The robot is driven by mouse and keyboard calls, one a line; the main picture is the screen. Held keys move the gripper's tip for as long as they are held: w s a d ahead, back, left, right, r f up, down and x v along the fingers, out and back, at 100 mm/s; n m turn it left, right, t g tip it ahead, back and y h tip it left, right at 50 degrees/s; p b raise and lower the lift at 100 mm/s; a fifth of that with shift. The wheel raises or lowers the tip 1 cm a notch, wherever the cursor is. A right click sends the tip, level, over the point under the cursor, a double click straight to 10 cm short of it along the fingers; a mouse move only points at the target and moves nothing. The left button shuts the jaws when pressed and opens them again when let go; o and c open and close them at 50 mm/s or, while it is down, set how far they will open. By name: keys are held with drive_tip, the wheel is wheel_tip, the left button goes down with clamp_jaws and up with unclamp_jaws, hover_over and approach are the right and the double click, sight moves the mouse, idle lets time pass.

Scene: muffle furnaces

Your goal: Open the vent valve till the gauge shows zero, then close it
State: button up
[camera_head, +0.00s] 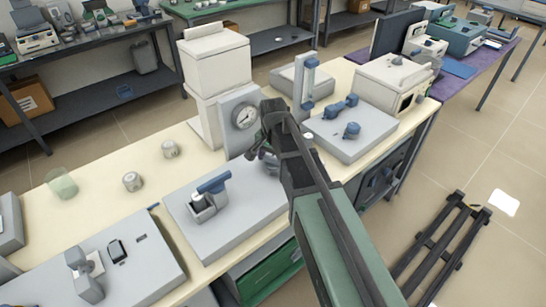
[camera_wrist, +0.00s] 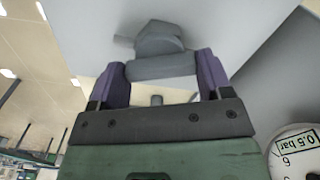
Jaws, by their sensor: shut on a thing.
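The round pressure gauge (camera_head: 245,116) sits on a grey upright panel (camera_head: 226,106); its needle is too small to read in the head view. In the wrist view only part of the gauge dial (camera_wrist: 297,155) shows at the lower right, with a "0.5 bar" label and no readable needle. A grey valve knob (camera_wrist: 158,42) shows at the upper middle of the wrist view. My gripper (camera_wrist: 161,66) is shut on this knob, one purple finger on each side. In the head view my gripper (camera_head: 266,152) is low beside the gauge, and my arm largely hides the knob.
A white furnace-like box (camera_head: 215,62) stands behind the gauge panel. A grey base with a blue-handled clamp (camera_head: 212,187) is at the front left. Another grey base with blue knobs (camera_head: 345,137) is at the right.

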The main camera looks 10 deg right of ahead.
sight(273, 158)
drive_tip(key=shift+m, duration=2.3)
drive_tip(key=o, duration=0.9)
wheel_tip(273, 158, up, 11)
drive_tip(key=p, duration=1.1)
drive_tip(key=shift+f, duration=0.1)
